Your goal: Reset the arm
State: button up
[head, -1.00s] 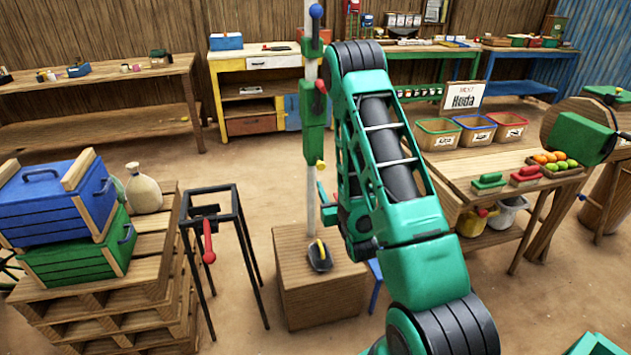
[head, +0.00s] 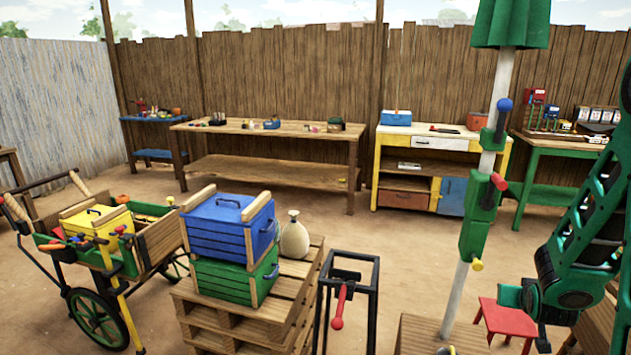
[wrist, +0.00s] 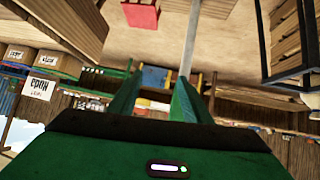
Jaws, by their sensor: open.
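My arm (head: 590,240) shows in green and black at the right edge of the head view, folded, with parts of it cut off by the frame. My gripper (wrist: 155,92) shows in the wrist view as two green fingers standing apart with nothing between them. The wrist picture is upside down. A pale pole (wrist: 188,45) shows just beyond the right finger, and I cannot tell how far off it is. In the head view I cannot make out the fingertips.
The pole (head: 485,185) with green fittings stands left of my arm, near a red stool (head: 505,318). A black stand (head: 375,290) and a pallet (head: 225,318) bearing blue and green crates are at the lower middle. A cart (head: 150,245) stands left. Bare floor lies behind them.

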jog(key=s+a+r+g+y, duration=0.1)
jog(key=s+a+r+g, duration=0.2)
jog(key=s, duration=0.7)
jog(key=s+a+r+m+g+y, duration=0.1)
jog(key=s+a+r+g+y, duration=0.1)
jog(key=s, duration=0.9)
jog(key=s+a+r+m+g+y, duration=0.1)
jog(key=s+a+r+g, duration=0.3)
jog(key=s, duration=0.6)
jog(key=shift+s+a+r+y, duration=0.25)
jog(key=shift+a+r+y, duration=0.35)
jog(key=shift+r, duration=0.25)
jog(key=shift+w+g, duration=0.15)
jog(key=shift+g, duration=0.15)
jog(key=shift+w+f, duration=0.25)
jog(key=shift+w, duration=0.25)
jog(key=shift+c, duration=0.4)
